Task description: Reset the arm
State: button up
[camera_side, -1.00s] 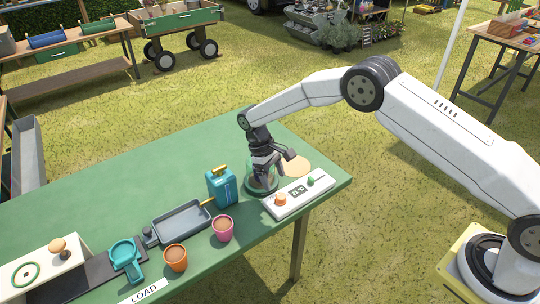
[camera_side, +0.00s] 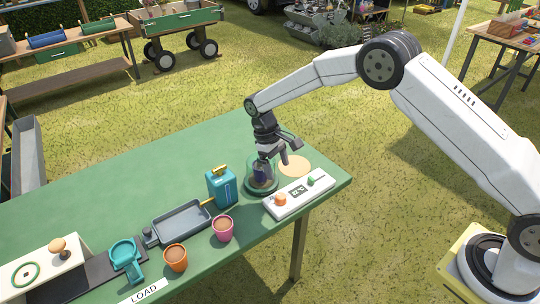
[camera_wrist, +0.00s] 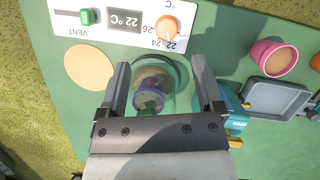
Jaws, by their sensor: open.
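My gripper (camera_side: 276,160) hangs over the right end of the green table (camera_side: 130,190), just above a clear glass dome (camera_side: 250,182) on a round green base. It is open with nothing between the fingers. In the wrist view my gripper (camera_wrist: 163,80) shows its two fingers wide apart, with the dome below and between them. A small purple pot (camera_wrist: 150,98) with something reddish in it stands inside the dome. The fingers partly cover the dome in both views.
A white control panel (camera_side: 299,198) with an orange knob and a green slider lies in front of the dome. The table's back left is clear.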

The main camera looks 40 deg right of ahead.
jog(key=s+d+r+m+t, duration=0.1)
jog(key=s+d+r+t, duration=0.1)
jog(key=s, duration=0.5)
jog(key=s+d+r+m+t, duration=0.1)
jog(key=s+d+r+t, duration=0.1)
jog(key=s, duration=0.6)
jog(key=s+d+r+m+t+y, duration=0.1)
jog(key=s+d+r+t, duration=0.1)
jog(key=s+r, duration=0.4)
jog(key=shift+s+d, duration=0.7)
jog(key=shift+s, duration=0.3)
